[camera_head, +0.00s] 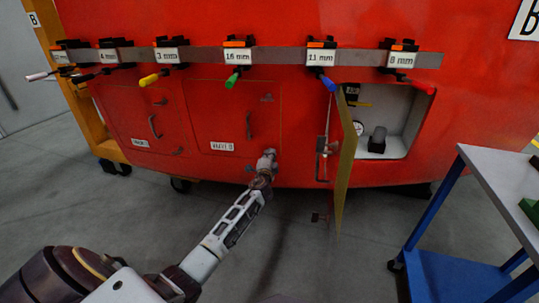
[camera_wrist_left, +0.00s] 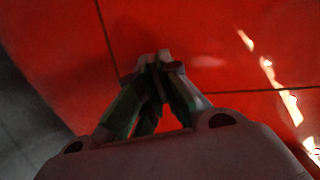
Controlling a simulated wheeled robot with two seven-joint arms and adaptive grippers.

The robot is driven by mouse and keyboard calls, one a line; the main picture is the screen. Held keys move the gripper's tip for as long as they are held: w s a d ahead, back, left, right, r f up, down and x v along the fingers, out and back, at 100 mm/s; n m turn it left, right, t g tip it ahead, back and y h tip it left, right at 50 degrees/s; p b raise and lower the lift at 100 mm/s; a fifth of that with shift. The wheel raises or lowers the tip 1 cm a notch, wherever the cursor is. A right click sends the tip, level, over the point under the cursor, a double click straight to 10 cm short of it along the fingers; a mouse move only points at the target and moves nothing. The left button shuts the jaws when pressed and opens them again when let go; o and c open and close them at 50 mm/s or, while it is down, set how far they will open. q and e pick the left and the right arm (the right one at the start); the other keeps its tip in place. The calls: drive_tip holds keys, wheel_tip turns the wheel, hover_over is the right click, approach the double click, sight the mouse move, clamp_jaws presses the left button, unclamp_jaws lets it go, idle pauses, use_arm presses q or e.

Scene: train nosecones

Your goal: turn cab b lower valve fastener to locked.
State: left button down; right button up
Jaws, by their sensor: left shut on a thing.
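The valve panel (camera_head: 205,118) is a red door with a label and a curved handle, set in the red cab front. My left gripper (camera_head: 267,158) is at the panel's lower right corner, where the lower fastener sits. In the left wrist view its fingertips (camera_wrist_left: 157,62) are closed together against the red surface near a panel seam. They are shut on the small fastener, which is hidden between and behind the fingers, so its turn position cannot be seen. A small dark upper fastener (camera_head: 266,98) shows near the panel's top right. My right gripper is not in view.
A rail (camera_head: 210,56) above carries several labelled tools with coloured handles. Right of the panel, an open door (camera_head: 346,150) sticks out beside a lit compartment (camera_head: 400,105). A blue-legged cart (camera_head: 500,170) stands at the right. The floor (camera_head: 320,260) below is clear.

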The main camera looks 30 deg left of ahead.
use_arm(q)
drive_tip(key=shift+m, duration=0.6)
drive_tip(key=shift+f+m+p, duration=0.1)
drive_tip(key=shift+m+p, duration=0.2)
drive_tip(key=shift+m, duration=0.2)
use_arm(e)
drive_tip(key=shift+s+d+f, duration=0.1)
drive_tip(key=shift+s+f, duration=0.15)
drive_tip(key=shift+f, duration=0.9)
use_arm(q)
drive_tip(key=c, duration=1.6)
unclamp_jaws()
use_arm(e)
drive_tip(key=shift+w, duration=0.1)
use_arm(q)
drive_tip(key=shift+s+d, duration=0.1)
drive_tip(key=shift+v, duration=5.9)
